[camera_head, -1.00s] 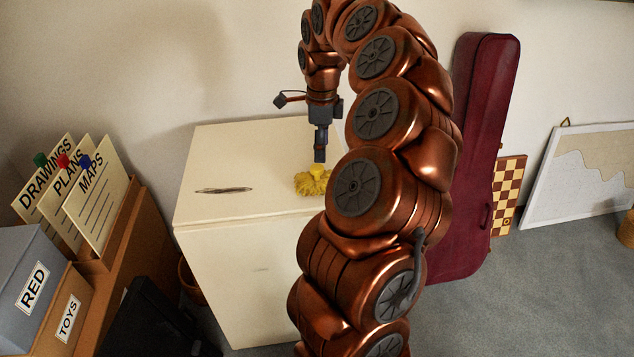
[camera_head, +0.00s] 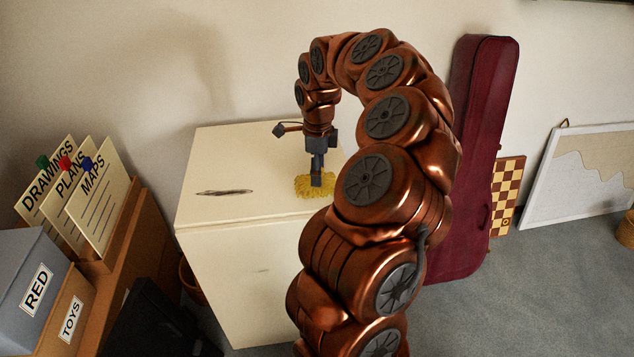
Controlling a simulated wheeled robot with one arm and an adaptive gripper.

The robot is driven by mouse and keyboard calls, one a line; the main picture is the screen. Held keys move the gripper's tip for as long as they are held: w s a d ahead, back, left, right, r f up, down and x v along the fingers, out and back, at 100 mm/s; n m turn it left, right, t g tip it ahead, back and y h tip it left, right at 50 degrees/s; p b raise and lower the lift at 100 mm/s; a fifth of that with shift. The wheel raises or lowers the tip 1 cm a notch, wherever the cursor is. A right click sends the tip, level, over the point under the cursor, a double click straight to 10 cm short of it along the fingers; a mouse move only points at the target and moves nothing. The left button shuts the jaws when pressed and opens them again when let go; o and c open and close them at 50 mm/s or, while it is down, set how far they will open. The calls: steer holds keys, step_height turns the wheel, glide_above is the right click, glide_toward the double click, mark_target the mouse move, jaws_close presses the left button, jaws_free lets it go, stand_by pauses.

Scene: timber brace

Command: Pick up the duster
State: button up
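The duster is a yellow, shaggy bundle (camera_head: 303,187) on top of the cream cabinet (camera_head: 235,160), near its front right part. My gripper (camera_head: 316,184) points straight down, with its fingertips at the duster and overlapping it in the view. The fingers show edge-on as one dark narrow shape, so I cannot tell whether they are open or shut. My arm hides the right side of the cabinet and may hide part of the duster.
A dark, slim mark (camera_head: 224,193) lies on the cabinet top to the left. Boxes and labelled cards (camera_head: 85,205) stand at the left. A dark red instrument case (camera_head: 482,150), a checkered board (camera_head: 506,195) and a framed picture (camera_head: 580,175) lean at the wall on the right.

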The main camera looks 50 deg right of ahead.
jaws_close()
stand_by(0.4)
steer(key=shift+r+b, duration=0.4)
steer(key=shift+r, duration=1.4)
steer(key=s+a+r+b, duration=0.1)
steer(key=s+a+b, duration=0.1)
steer(key=s+a, duration=0.7)
steer(key=a, duration=0.4)
steer(key=shift+r+b, duration=0.2)
steer(key=shift+b, duration=0.1)
steer(key=shift+a, duration=0.1)
steer(key=c, duration=0.6)
jaws_free()
steer(key=c, duration=0.4)
steer(key=shift+o, duration=0.2)
